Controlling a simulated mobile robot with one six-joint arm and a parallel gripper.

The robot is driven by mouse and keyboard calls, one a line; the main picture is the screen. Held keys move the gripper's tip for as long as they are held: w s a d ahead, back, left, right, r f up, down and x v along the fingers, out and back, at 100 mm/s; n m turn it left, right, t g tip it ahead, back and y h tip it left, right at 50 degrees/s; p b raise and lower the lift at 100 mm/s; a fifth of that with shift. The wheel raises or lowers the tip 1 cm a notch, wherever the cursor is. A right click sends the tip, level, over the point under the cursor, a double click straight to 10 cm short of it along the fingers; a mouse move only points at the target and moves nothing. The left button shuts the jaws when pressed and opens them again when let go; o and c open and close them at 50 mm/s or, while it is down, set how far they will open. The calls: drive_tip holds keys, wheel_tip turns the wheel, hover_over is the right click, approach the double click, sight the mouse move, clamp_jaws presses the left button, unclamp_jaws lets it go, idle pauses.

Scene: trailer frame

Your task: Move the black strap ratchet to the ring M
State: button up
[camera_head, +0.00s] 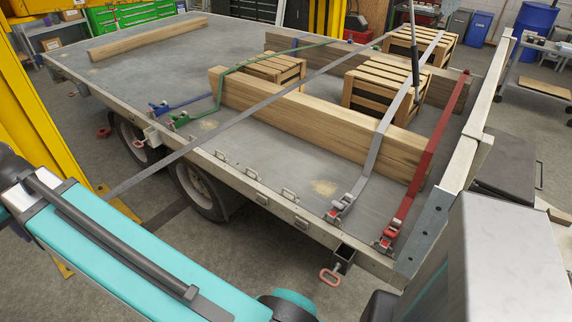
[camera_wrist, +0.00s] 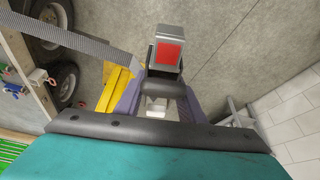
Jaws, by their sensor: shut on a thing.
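My gripper (camera_wrist: 163,92) is shut on the black strap ratchet (camera_wrist: 168,53), a grey metal body with a red square face, held in the air over the concrete floor. The dark grey strap (camera_wrist: 85,38) runs from it to the upper left. In the head view the strap (camera_head: 255,108) stretches taut across the trailer and over the long beam, past the near edge, and disappears behind my teal arm. My gripper and the ratchet are hidden there. Several small metal rings (camera_head: 221,155) line the near trailer edge; no letter is readable, so I cannot tell which is M.
Blue (camera_head: 160,108), green (camera_head: 178,120), grey (camera_head: 341,207) and red (camera_head: 388,238) ratchets sit along the near edge. Wooden beams and crates (camera_head: 385,85) lie on the deck (camera_head: 255,165). A yellow post (camera_head: 40,110) stands at left. A red hook (camera_head: 330,276) hangs below the edge.

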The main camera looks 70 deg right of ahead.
drive_tip(key=d+f+m+h+p, duration=0.1)
drive_tip(key=d+f+m, duration=0.15)
drive_tip(key=d, duration=0.75)
drive_tip(key=d+f+m+h+p, duration=0.1)
drive_tip(key=d+f+m, duration=0.15)
drive_tip(key=d, duration=0.75)
drive_tip(key=s+d+f+m+g+h+p, duration=0.1)
drive_tip(key=s+d+f+m, duration=0.2)
drive_tip(key=d, duration=0.8)
drive_tip(key=s+d+f+m+g+h+p, duration=0.15)
drive_tip(key=s+d+m, duration=0.35)
drive_tip(key=d, duration=0.6)
drive_tip(key=s+d+f+m+g, duration=0.1)
drive_tip(key=s+d+f+m, duration=0.2)
drive_tip(key=s+d, duration=0.5)
drive_tip(key=s+d+f+m+g+p, duration=0.1)
drive_tip(key=s+d+f, duration=0.3)
drive_tip(key=s+d, duration=0.4)
drive_tip(key=s+d+f+m+g+p, duration=0.1)
drive_tip(key=s+d+f+m, duration=0.3)
drive_tip(key=s, duration=1.3)
drive_tip(key=d, duration=0.4)
drive_tip(key=shift+d+m, duration=0.3)
drive_tip(key=shift+d, duration=0.05)
drive_tip(key=shift+s+f+g, duration=0.1)
drive_tip(key=shift+f+g, duration=0.1)
drive_tip(key=shift+g, duration=0.05)
drive_tip(key=shift+f+b, duration=2.2)
drive_tip(key=shift+f, duration=2.4)
